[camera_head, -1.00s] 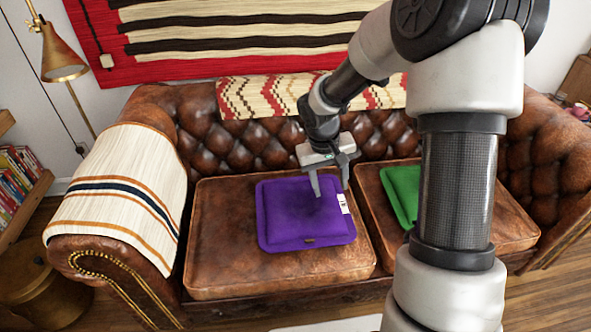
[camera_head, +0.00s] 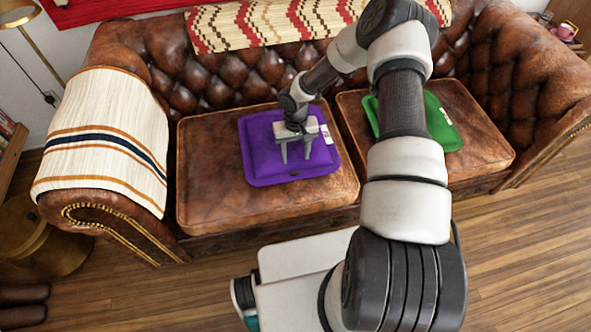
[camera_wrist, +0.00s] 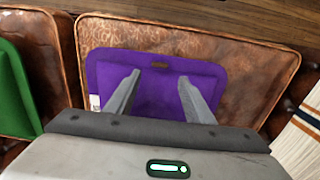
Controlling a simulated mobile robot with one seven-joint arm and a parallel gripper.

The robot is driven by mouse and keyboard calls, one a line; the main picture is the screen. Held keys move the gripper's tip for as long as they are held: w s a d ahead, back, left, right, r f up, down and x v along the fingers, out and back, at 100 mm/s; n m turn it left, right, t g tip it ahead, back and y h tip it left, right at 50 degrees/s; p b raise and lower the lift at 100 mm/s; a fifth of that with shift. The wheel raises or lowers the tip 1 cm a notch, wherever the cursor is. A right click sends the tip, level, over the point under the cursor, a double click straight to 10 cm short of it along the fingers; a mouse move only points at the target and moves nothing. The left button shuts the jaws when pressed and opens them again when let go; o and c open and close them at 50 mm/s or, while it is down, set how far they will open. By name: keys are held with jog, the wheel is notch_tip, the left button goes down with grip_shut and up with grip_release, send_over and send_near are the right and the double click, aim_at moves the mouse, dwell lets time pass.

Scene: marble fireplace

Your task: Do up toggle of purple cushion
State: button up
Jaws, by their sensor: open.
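The purple cushion (camera_head: 262,163) lies flat on the left seat of a brown leather sofa, with a white tag on its right edge. A small brown toggle (camera_head: 294,174) sits near its front edge; it also shows in the wrist view (camera_wrist: 159,65). My gripper (camera_head: 296,160) is over the cushion, fingers pointing down, open and empty. In the wrist view the fingertips (camera_wrist: 160,76) are spread to either side of the toggle, which lies a little beyond them. I cannot tell whether the fingertips touch the cushion, or whether the toggle is fastened.
A green cushion (camera_head: 440,130) lies on the right seat (camera_head: 480,155), partly behind my arm. A striped blanket (camera_head: 100,140) covers the left armrest, and a patterned throw (camera_head: 235,28) hangs on the backrest. Bare leather (camera_head: 215,205) surrounds the purple cushion.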

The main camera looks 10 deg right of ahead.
aim_at(296, 172)
notch_tip(296, 172, down, 9)
jog(key=shift+b, duration=0.5)
jog(key=c, duration=1)
jog(key=shift+f+n+b, duration=0.1)
jog(key=shift+n+b, duration=0.4)
jog(key=shift+b, duration=0.05)
jog(key=shift+c, duration=0.2)
jog(key=shift+n, duration=0.3)
jog(key=o, duration=1)
jog(key=shift+o, duration=0.2)
